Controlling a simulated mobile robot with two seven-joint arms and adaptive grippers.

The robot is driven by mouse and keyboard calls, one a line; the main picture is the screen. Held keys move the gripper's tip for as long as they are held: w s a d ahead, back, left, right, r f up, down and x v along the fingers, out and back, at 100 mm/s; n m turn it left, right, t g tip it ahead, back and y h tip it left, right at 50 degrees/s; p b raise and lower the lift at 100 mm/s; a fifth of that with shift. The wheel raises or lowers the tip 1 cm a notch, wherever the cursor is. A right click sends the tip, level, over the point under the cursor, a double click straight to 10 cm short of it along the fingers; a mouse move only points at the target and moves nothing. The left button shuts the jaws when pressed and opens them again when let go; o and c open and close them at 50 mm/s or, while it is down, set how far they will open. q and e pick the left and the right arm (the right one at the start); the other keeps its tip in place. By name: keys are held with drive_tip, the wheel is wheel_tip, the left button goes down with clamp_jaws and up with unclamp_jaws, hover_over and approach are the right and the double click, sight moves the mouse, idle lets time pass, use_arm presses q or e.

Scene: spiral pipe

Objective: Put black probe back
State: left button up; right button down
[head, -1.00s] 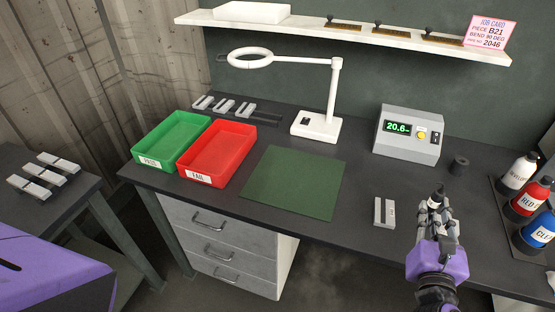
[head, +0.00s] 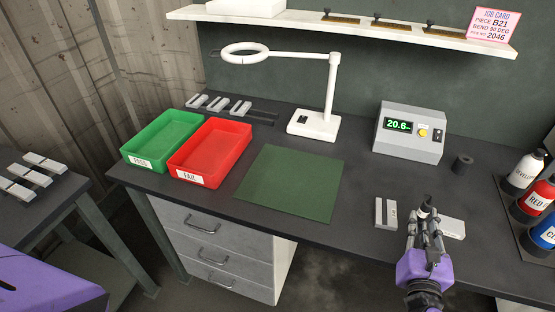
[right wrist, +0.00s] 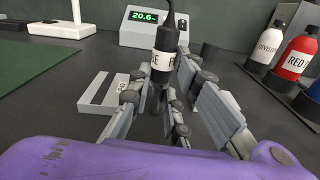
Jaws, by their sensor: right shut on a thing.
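The black probe (right wrist: 163,66) has a white lettered label and a cable at its top. My right gripper (head: 426,218) is shut on it and holds it roughly upright over the front right of the bench. The probe's top also shows in the head view (head: 425,206). In the right wrist view the gripper (right wrist: 158,100) has its fingers on either side of the probe, whose lower end is partly hidden. A small black cylindrical holder (head: 462,164) stands empty-looking beside the grey meter (head: 409,133), which reads 20.6. My left gripper is out of view.
Grey blocks (head: 386,212) (head: 452,227) lie on either side of my right gripper. Bottles (head: 537,199) stand in a rack at the right. A green mat (head: 290,183), red tray (head: 210,153), green tray (head: 163,140) and lamp (head: 315,124) are further left.

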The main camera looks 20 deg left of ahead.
drive_tip(key=c, duration=1.6)
unclamp_jaws()
drive_tip(key=shift+f, duration=0.1)
drive_tip(key=shift+c, duration=0.2)
